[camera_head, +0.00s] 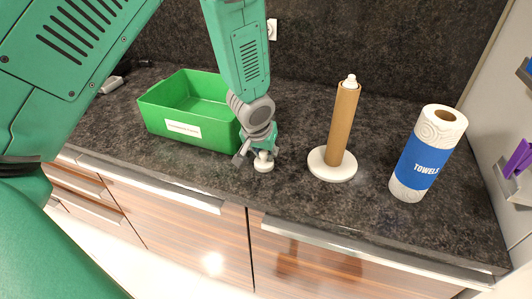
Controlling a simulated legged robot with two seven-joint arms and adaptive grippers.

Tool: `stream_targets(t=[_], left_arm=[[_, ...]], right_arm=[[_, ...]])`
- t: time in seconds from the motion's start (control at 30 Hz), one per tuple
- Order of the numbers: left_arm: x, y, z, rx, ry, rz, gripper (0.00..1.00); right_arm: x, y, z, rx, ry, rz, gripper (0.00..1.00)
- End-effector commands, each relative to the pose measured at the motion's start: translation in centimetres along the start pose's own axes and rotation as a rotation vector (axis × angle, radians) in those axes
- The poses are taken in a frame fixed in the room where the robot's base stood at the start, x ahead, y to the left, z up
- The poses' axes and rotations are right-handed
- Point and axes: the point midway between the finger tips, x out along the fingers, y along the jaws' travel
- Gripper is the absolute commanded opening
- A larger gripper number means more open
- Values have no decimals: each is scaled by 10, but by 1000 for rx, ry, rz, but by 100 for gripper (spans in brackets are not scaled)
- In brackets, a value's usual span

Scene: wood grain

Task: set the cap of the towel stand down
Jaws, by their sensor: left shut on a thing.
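The towel stand (332,172) stands upright on the dark counter, with a white round base and a brown cardboard tube (343,125) around its post. The white tip of the post shows above the tube. My left gripper (262,157) is left of the stand, in front of the green bin, pointing down. It is shut on the small white cap (264,165), which is at or just above the counter; I cannot tell if it touches. The fingers partly hide the cap's top. My right gripper is not in view.
A green bin (165,127) with a white label stands behind and left of my gripper. A towel roll (408,183) with a blue wrapper stands on the right. The counter (290,200) is clear between the cap and the stand. Its front edge is close.

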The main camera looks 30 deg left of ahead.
Motion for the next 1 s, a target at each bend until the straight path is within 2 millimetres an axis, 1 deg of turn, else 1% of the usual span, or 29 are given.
stream_targets(t=[0.03,0.07,0.1,0.47,0.57,0.67,0.9,1.0], left_arm=[[0,1,0,1,0,-1,0],[0,1,0,1,0,-1,25],[0,2,0,1,0,-2,35],[-1,3,0,2,-1,-3,35],[-7,2,0,1,0,-2,35],[-21,2,-1,0,3,-1,35],[-73,2,-1,0,4,0,35],[-92,2,-1,0,2,0,35]], right_arm=[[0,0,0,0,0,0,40],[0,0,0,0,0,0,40],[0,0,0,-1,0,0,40],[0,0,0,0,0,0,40],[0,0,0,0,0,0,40],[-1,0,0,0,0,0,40],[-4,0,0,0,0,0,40],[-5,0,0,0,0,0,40]])
